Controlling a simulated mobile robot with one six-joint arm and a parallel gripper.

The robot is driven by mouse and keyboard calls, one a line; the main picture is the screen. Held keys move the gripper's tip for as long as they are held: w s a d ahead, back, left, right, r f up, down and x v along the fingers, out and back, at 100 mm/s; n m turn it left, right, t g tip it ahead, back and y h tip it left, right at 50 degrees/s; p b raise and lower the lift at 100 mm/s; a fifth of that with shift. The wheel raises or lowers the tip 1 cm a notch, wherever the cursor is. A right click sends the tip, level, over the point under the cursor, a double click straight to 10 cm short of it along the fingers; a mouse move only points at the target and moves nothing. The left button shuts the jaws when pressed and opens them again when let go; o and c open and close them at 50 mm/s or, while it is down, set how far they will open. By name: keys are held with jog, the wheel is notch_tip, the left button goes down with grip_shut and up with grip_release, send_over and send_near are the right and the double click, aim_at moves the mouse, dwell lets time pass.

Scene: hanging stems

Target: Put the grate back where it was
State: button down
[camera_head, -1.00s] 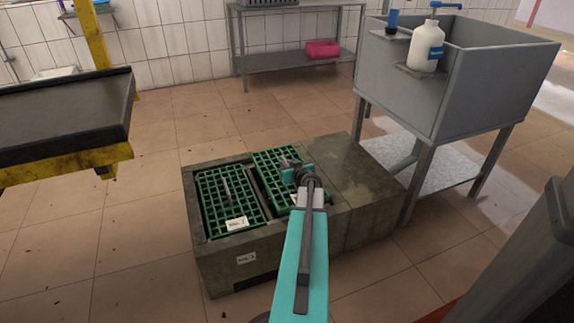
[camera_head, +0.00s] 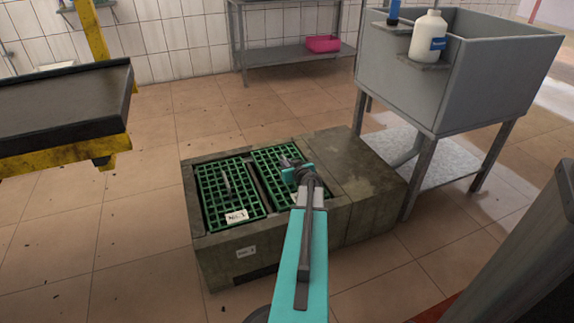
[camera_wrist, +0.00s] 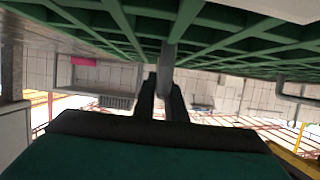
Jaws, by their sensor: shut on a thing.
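The right green grate (camera_head: 268,163) is at the right-hand opening of the concrete box, about level with the rim. I cannot tell whether it rests fully in its seat. My gripper (camera_head: 291,166) is above this grate and shut on its grey handle. In the wrist view, which is upside down, the grate's green bars (camera_wrist: 235,35) fill the top and the handle (camera_wrist: 168,55) runs between my fingers (camera_wrist: 162,97). My arm hides the grate's near right part. The concrete box (camera_head: 222,250) holds a second green grate (camera_head: 215,185) on the left, with a white tag.
A grey sink (camera_head: 480,90) on legs stands just behind and right of the box, with a white bottle (camera_head: 428,36) on its ledge. A black-topped yellow table (camera_head: 60,105) is at left. A metal shelf (camera_head: 290,60) with a pink crate (camera_head: 322,43) is against the wall.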

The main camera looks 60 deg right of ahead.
jog(key=shift+f+b, duration=0.35)
jog(key=shift+b, duration=0.5)
dwell(0.3)
jog(key=c, duration=1.8)
grip_release()
jog(key=shift+r+p, duration=0.25)
jog(key=shift+p, duration=0.3)
jog(key=shift+r+p, duration=0.5)
jog(key=shift+p, duration=0.4)
jog(key=shift+p+v, duration=0.5)
jog(key=shift+v, duration=5.45)
jog(key=shift+w+a+f, duration=0.1)
jog(key=shift+a, duration=0.05)
